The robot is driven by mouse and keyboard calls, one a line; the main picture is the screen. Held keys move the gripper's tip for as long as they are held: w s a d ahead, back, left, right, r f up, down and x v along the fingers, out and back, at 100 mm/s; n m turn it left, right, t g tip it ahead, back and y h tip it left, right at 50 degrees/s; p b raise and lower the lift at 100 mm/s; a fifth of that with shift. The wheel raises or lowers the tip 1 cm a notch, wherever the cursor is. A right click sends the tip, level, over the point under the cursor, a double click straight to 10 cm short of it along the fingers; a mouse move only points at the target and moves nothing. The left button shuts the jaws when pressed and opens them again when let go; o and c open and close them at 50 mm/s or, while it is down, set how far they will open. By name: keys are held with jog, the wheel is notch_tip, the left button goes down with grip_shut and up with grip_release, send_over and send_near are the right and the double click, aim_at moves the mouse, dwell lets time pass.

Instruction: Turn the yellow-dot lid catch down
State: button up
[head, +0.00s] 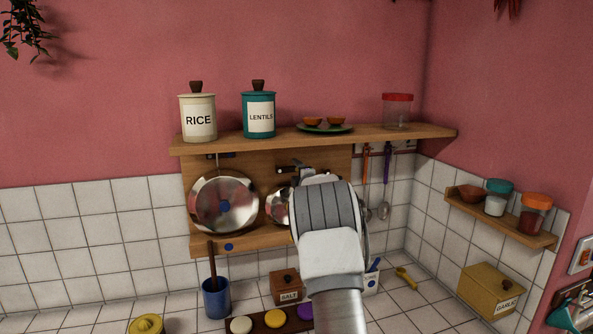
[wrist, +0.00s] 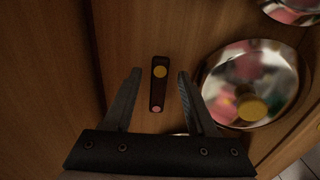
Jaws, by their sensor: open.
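A shiny round lid (wrist: 222,92) with a yellow dot is beside the catch in the wrist view; in the head view this lid (head: 276,206) hangs below, mostly behind my arm. My gripper (wrist: 160,73) is open, with one finger on each side of the catch and visible gaps to both. In the head view my arm hides the fingers.
A larger blue-dot lid (head: 224,206) hangs to the left. The upper shelf (head: 330,138) holds canisters, a plate and a jar. Ladles (head: 384,210) hang to the right. A salt box (head: 286,286) and blue crock (head: 216,298) stand below.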

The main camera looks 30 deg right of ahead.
grip_shut()
dwell(0.3)
dwell(1.2)
